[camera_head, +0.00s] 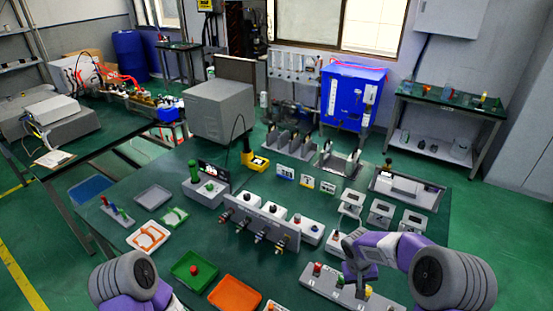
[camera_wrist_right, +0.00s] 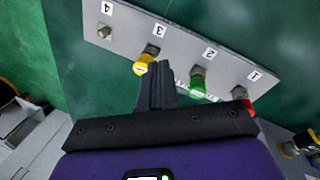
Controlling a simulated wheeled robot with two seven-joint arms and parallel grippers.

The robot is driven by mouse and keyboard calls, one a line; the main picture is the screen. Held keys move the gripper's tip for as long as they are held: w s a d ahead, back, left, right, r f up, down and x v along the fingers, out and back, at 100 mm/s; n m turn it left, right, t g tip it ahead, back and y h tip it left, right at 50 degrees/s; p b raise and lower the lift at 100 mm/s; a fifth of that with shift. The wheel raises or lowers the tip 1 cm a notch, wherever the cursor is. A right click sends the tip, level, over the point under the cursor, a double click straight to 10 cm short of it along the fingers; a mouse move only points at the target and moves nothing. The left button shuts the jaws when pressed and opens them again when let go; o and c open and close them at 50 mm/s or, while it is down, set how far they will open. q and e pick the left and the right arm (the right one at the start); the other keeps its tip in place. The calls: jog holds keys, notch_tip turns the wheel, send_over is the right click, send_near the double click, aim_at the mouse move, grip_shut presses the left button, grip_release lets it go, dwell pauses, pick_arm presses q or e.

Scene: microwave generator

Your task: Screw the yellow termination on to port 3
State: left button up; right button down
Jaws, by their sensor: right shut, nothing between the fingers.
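A grey port strip with numbers 4, 3, 2, 1 (camera_wrist_right: 125,27) lies under my right gripper; it also shows at the front right in the head view (camera_head: 325,288). The yellow termination (camera_wrist_right: 141,66) is at port 3, seen on the connector there; how far it is threaded cannot be told. It also shows in the head view (camera_head: 368,291). My right gripper (camera_wrist_right: 160,66) is shut and empty, its fingertips right beside the yellow termination; the arm reaches in from the right in the head view (camera_head: 357,286). My left gripper is out of view; only part of my left arm shows.
A green termination (camera_wrist_right: 197,82) is at port 2 and a red one (camera_wrist_right: 248,106) at port 1. Port 4 (camera_wrist_right: 104,31) has a bare connector. A green tray (camera_head: 193,270) and an orange tray (camera_head: 235,295) lie to the left. A grey panel with several connectors (camera_head: 262,222) stands behind.

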jog(key=b+x, duration=0.1)
jog(key=x, duration=0.1)
jog(key=b+x, duration=0.4)
jog(key=shift+w+a+f, duration=0.25)
jog(key=shift+w+f, duration=0.1)
jog(key=shift+f, duration=0.05)
